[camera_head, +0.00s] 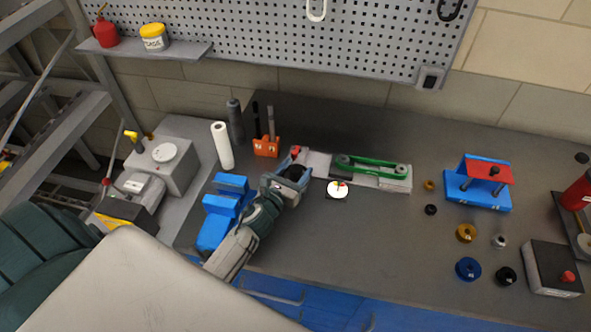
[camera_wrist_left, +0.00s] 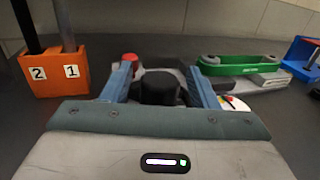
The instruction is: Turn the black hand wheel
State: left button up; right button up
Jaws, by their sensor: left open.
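The black hand wheel (camera_wrist_left: 160,86) sits at the left end of the grey conveyor base (camera_head: 400,183), partly hidden by my gripper. It also shows as a dark shape in the head view (camera_head: 295,172). My left gripper (camera_head: 293,175) is open, with one blue finger on each side of the wheel. In the left wrist view the gripper (camera_wrist_left: 160,80) has the wheel between its fingers; I cannot tell whether they touch it. A green belt frame (camera_head: 372,167) is on the right part of the base. My right gripper is not in view.
A red knob (camera_head: 295,151) is just behind the wheel. A white dial (camera_head: 338,190) lies to its right. An orange holder (camera_head: 266,147) stands behind left, a blue block (camera_head: 221,212) at left. Small round parts and a blue stand (camera_head: 478,198) are at right; the front middle is clear.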

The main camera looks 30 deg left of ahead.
pick_arm(q)
jog(key=shift+s, duration=0.1)
jog(key=s+b, duration=0.1)
jog(key=s, duration=0.2)
jog(key=s+b, duration=0.2)
jog(key=s, duration=0.1)
jog(key=s+b, duration=0.1)
jog(key=s, duration=0.3)
jog(key=shift+a+f, duration=0.15)
jog(key=shift+a, duration=0.1)
jog(key=shift+s+b, duration=0.3)
jog(key=shift+b, duration=0.05)
jog(key=shift+s, duration=0.1)
